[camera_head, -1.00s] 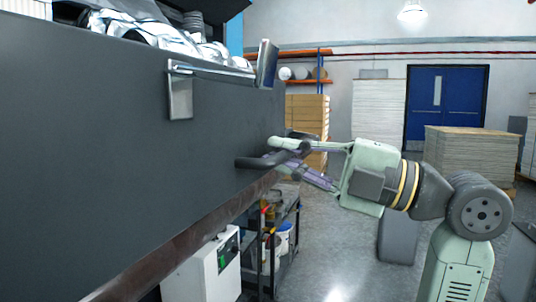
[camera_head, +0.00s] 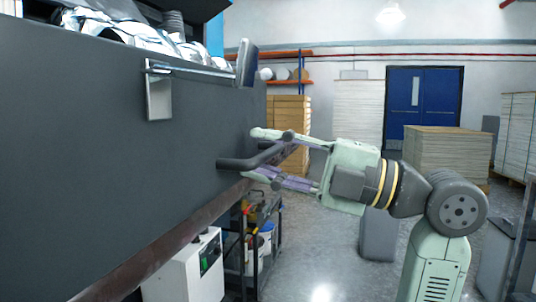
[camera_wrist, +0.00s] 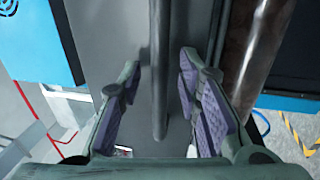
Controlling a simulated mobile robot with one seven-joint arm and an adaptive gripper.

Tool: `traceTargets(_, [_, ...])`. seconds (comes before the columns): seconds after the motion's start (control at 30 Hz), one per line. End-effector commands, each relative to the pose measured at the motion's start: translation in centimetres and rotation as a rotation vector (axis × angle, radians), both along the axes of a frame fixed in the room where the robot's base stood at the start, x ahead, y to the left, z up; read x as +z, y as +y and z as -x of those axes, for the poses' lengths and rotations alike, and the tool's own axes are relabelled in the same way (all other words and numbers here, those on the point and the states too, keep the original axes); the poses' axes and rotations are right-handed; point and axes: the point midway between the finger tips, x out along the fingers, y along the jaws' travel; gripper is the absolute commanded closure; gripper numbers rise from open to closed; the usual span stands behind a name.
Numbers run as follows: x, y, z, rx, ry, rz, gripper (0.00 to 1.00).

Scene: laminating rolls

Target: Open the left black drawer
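The black drawer shows as a large dark grey front (camera_head: 90,130) filling the left of the head view. A dark bar handle (camera_head: 235,164) sticks out near its lower right edge. My gripper (camera_head: 254,155) is open, with one finger above the handle and one below. In the wrist view the handle bar (camera_wrist: 159,75) runs between the two open fingers of my gripper (camera_wrist: 161,68), with a visible gap on each side. I see no finger closed on it. The drawer front looks shut, but its edges are largely hidden.
A metal bracket (camera_head: 159,95) with a rod sits higher on the dark front, below silvery wrapped material (camera_head: 140,30). A brown roller (camera_head: 160,250) runs along the lower edge. A white box (camera_head: 190,272) and a shelf cart (camera_head: 250,240) stand below.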

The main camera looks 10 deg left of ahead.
Motion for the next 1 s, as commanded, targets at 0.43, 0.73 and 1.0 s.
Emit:
traceTargets(0.43, [-0.8, -4.4, 0.2, -0.004, 0.002, -0.003, 0.69])
traceTargets(0.73, [-1.9, -10.1, 0.7, -0.001, 0.000, -0.002, 0.69])
traceTargets(1.0, [-2.3, -11.8, 0.9, 0.000, 0.000, 0.000, 0.69])
